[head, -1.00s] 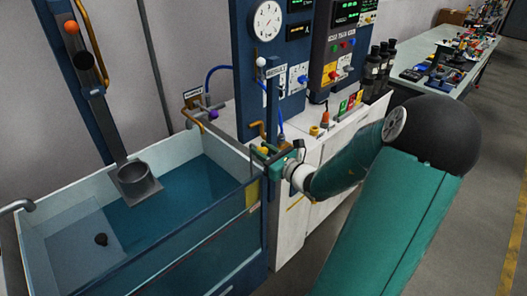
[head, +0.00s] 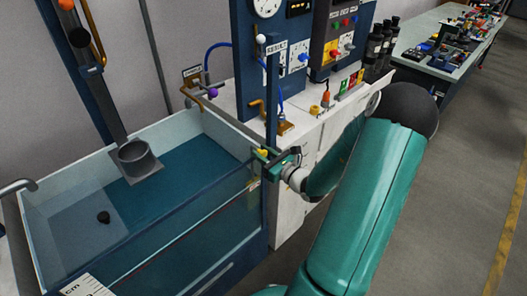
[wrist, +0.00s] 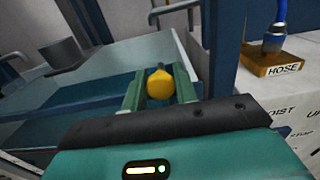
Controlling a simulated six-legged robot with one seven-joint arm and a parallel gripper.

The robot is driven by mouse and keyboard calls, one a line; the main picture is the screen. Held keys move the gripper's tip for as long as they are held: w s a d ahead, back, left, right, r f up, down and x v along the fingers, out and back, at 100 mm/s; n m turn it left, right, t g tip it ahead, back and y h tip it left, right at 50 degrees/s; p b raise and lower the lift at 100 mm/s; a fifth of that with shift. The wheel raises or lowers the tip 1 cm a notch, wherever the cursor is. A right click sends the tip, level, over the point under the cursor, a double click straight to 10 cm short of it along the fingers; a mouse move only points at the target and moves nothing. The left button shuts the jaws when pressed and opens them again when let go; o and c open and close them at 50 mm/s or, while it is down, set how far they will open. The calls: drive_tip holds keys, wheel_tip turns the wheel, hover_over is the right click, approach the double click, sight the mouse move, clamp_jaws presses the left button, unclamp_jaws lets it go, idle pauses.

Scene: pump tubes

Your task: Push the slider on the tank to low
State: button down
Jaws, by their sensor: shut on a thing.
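The tank (head: 190,270) is a glass-walled tub of blue water at the left of the head view. A dark blue post (head: 272,95) rises at its right corner. The slider's yellow knob (head: 263,152) is beside this post, near the tank's rim. My gripper (head: 268,158) reaches it from the right. In the wrist view the yellow knob (wrist: 160,84) sits between the two green fingers of my gripper (wrist: 160,90), which are shut on it. The slider's scale and any low mark cannot be read.
A white bench (head: 325,125) with a blue instrument panel stands right behind the tank. A grey cup (head: 137,160) hangs over the water. A block marked HOSE (wrist: 277,62) is right of the post in the wrist view. Open floor (head: 460,190) lies at the right.

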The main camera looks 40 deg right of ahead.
drive_tip(key=c, duration=1.2)
unclamp_jaws()
drive_tip(key=shift+f, duration=0.4)
drive_tip(key=shift+o, duration=0.2)
drive_tip(key=shift+s+r, duration=0.1)
drive_tip(key=shift+r, duration=0.05)
drive_tip(key=shift+s, duration=0.45)
drive_tip(key=s, duration=1.3)
drive_tip(key=shift+d, duration=0.2)
